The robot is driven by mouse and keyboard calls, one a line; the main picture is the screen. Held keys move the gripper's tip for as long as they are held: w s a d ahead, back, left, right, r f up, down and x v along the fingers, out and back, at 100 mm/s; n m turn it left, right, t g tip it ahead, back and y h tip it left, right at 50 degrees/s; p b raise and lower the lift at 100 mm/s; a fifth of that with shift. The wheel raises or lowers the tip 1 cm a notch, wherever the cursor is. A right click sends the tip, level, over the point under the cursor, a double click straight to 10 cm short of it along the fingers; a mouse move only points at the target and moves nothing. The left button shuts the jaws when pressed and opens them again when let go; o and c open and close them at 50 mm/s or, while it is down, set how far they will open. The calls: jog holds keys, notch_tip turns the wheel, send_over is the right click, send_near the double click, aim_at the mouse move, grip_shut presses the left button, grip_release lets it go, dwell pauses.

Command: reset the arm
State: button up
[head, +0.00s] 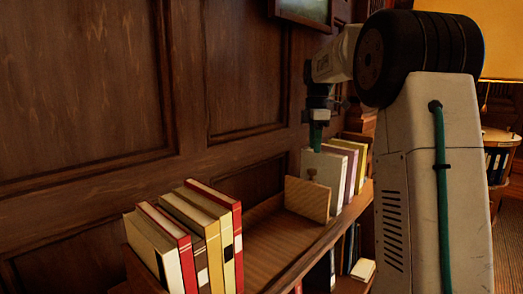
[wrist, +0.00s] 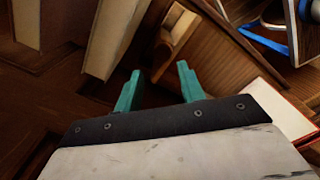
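My gripper (head: 316,135) hangs from my arm at the right of the head view, with its green fingers pointing down near the white book by the wooden divider. In the wrist view my gripper (wrist: 158,72) has its two green fingers apart, with nothing held between them. The rest of my arm rises at the right of the head view and hides part of the shelf behind it.
A wooden shelf (head: 268,245) carries several upright books (head: 222,235) at the left. A wooden divider (head: 307,199) stands before more books (head: 345,160) at the right. Bare shelf lies between. A panelled wall (head: 80,90) is behind. More books stand below.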

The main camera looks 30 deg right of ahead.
aim_at(314, 174)
jog(key=shift+w+m, duration=0.1)
jog(key=shift+m, duration=0.6)
jog(key=f+m, duration=0.1)
jog(key=s+f+m, duration=0.1)
jog(key=s+a+f+m, duration=0.1)
jog(key=shift+f, duration=0.25)
jog(key=s+a+f+m, duration=0.4)
jog(key=s+a, duration=0.9)
jog(key=s, duration=0.2)
jog(key=s+a+f+m+t, duration=0.1)
jog(key=s+a+f+m, duration=0.3)
jog(key=s+a, duration=0.9)
jog(key=s, duration=0.3)
jog(key=shift+s+a, duration=0.2)
jog(key=shift+a, duration=0.2)
jog(key=shift+s, duration=0.1)
